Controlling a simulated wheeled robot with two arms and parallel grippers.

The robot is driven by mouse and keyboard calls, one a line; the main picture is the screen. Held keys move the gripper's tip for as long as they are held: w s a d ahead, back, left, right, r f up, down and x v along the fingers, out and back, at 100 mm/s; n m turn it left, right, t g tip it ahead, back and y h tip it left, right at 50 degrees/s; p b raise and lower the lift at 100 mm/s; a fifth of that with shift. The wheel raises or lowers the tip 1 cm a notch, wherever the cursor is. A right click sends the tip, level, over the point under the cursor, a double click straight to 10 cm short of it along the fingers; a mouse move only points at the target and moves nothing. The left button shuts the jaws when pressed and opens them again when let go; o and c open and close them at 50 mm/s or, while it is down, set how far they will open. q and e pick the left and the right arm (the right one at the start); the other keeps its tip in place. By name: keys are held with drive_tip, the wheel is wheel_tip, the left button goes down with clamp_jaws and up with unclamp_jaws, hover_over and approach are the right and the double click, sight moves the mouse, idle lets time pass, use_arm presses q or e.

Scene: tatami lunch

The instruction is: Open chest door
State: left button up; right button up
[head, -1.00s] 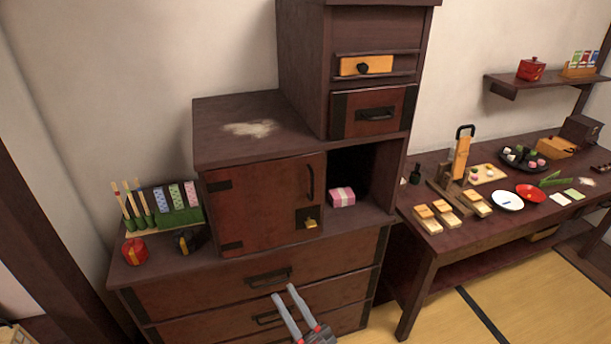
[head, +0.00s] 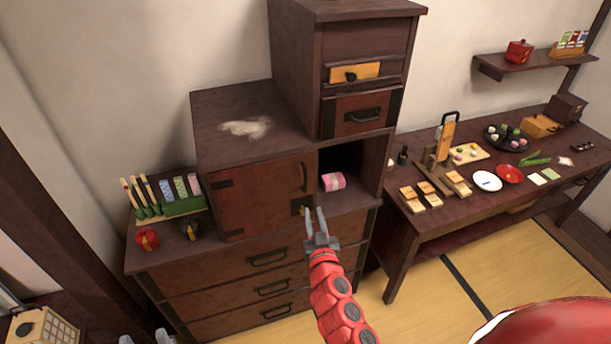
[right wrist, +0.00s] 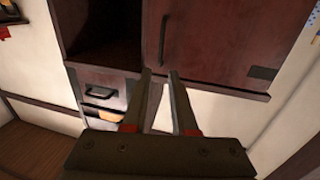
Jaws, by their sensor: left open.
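The chest door (head: 255,200) is a reddish-brown panel, closed, with a dark vertical handle (head: 304,178) near its right edge and a dark latch plate with a gold piece (head: 303,207) at its lower right corner. My right gripper (head: 314,211), on the red arm, has its fingers apart and empty in front of that corner, partly covering the latch. The right wrist view appears upside down; there the fingers (right wrist: 160,72) point towards the door (right wrist: 215,45) and its handle (right wrist: 163,36). Contact cannot be told. My left gripper (head: 145,338) shows only its fingertips at the bottom left.
An open compartment (head: 350,160) with a pink bundle (head: 333,181) is right of the door. Drawers (head: 240,284) lie below. A red round object (head: 147,239) and a dark one (head: 191,229) stand left of it. A long table (head: 420,215) with dishes stands at the right.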

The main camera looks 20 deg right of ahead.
drive_tip(key=p, duration=0.2)
approach(306, 181)
drive_tip(key=w, duration=0.4)
drive_tip(key=w+d, duration=0.1)
drive_tip(key=w, duration=0.4)
drive_tip(key=shift+d+r+b, duration=0.1)
drive_tip(key=shift+d+b, duration=0.2)
drive_tip(key=shift+b, duration=0.05)
drive_tip(key=shift+w+d+r, duration=0.1)
drive_tip(key=shift+w, duration=0.6)
clamp_jaws()
